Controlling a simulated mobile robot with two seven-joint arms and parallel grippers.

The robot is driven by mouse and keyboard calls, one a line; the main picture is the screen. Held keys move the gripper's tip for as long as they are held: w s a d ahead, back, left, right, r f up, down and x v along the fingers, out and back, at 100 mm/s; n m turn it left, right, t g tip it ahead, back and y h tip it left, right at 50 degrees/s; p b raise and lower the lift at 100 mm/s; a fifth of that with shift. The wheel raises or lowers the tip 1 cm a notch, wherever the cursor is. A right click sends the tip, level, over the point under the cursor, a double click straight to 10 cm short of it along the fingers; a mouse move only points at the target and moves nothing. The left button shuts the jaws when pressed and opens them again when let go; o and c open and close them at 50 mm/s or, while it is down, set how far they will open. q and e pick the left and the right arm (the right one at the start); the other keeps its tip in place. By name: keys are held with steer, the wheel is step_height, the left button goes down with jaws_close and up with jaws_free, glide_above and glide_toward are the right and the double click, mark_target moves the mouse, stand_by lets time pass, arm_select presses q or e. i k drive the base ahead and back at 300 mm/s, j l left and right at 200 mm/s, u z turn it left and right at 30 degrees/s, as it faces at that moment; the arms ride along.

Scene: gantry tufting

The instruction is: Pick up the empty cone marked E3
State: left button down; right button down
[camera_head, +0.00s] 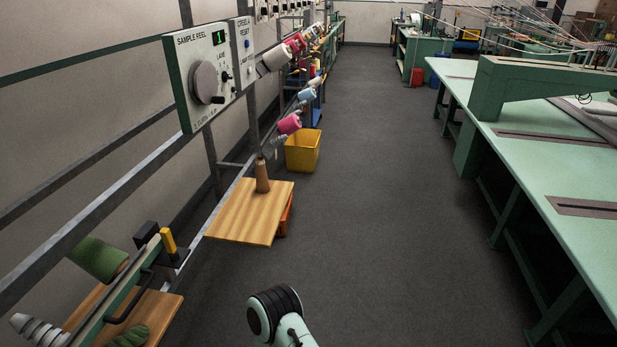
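A brown, bare cone (262,177) stands upright at the back of a light wooden shelf board (245,222), left of the picture's middle. No E3 mark can be read on it at this size. Neither of my grippers shows. Only a black and pale-green link of one of my arms is seen at the bottom edge, well below and to the right of the cone.
A yellow bin (303,150) stands on the floor behind the shelf. A sample reel panel (204,78) hangs at upper left, with a green yarn cone (98,257) at lower left. A long green table (560,165) lines the right. The aisle between is clear.

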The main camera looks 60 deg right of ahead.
mark_target(262, 187)
steer(key=z, duration=1.6)
steer(key=i+l+u, duration=0.1)
steer(key=u, duration=0.3)
steer(key=l+u, duration=0.1)
steer(key=u, duration=0.3)
steer(key=i+l+u, duration=0.1)
steer(key=u, duration=0.35)
steer(key=l+u, duration=0.3)
steer(key=l, duration=0.2)
steer(key=i+l+u, duration=0.1)
steer(key=l+u, duration=0.2)
steer(key=l, duration=0.25)
steer(key=l+u, duration=0.15)
steer(key=l, duration=0.35)
steer(key=k+l+u, duration=0.1)
steer(key=l, duration=0.95)
steer(key=k+l+u, duration=0.1)
steer(key=l, duration=0.45)
